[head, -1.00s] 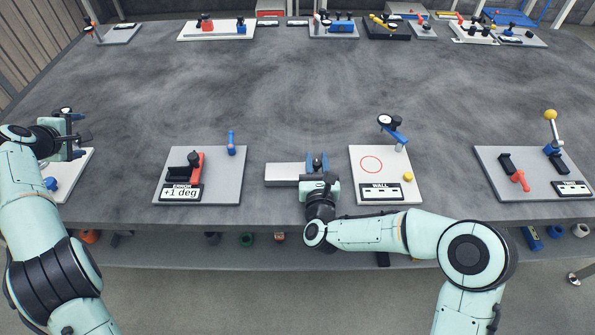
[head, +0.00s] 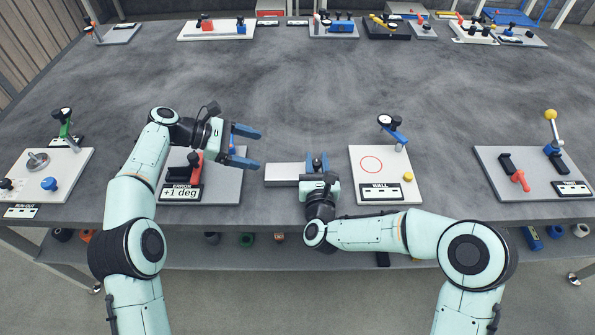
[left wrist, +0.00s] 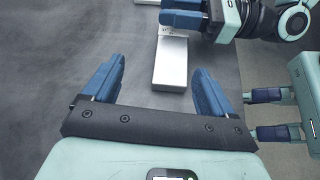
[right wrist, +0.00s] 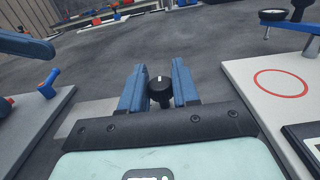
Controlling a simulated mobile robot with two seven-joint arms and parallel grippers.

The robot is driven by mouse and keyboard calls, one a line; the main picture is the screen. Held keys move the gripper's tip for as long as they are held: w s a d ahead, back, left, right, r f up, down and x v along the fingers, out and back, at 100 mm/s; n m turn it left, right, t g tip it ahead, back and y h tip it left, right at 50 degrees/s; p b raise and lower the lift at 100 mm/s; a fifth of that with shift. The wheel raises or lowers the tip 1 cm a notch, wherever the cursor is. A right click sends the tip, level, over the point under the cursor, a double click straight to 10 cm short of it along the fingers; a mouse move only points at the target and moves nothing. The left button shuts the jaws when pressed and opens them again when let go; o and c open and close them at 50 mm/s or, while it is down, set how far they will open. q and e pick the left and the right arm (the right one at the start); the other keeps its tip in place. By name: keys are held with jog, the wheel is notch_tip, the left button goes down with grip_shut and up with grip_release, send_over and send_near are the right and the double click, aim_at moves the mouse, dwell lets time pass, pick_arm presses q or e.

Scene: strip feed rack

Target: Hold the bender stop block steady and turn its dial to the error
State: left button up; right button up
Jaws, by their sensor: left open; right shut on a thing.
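The stop block is a pale metal bar (head: 284,174) lying on the bench between two plates; it also shows ahead of the open fingers in the left wrist view (left wrist: 171,64). My right gripper (head: 317,163) is shut on the black dial knob (right wrist: 160,88), which has a white mark on top, at the block's right end. My left gripper (head: 257,149) is open and empty, its fingers pointing right, near the block's left end and apart from it. The error sign (head: 181,193) reads +1 deg, at the front of the left grey plate (head: 226,190).
A white WALL plate (head: 375,189) with a red ring stands close right of the block. A plate with a yellow-knobbed lever (head: 551,115) is farther right; a white plate (head: 67,187) lies far left. Several stations line the far edge. The middle of the bench is clear.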

aim_at(292, 171)
pick_arm(q)
jog(key=d+f, duration=0.1)
jog(key=s+d+f+g, duration=0.1)
jog(key=shift+d+f+n, duration=0.1)
jog(key=shift+f+n, duration=0.2)
jog(key=shift+n, duration=0.1)
jog(key=x, duration=0.9)
jog(key=shift+s+d+f, duration=0.1)
jog(key=shift+d+f, duration=0.1)
jog(key=shift+d, duration=0.05)
jog(key=shift+d+f, duration=0.1)
jog(key=shift+s, duration=0.1)
jog(key=c, duration=0.6)
pick_arm(e)
jog(key=shift+a, duration=0.1)
jog(key=shift+r, duration=0.1)
pick_arm(q)
jog(key=shift+d+f, duration=0.1)
pick_arm(e)
jog(key=shift+s+a, duration=0.1)
jog(key=shift+a, duration=0.05)
jog(key=o, duration=0.6)
jog(key=shift+c, duration=0.2)
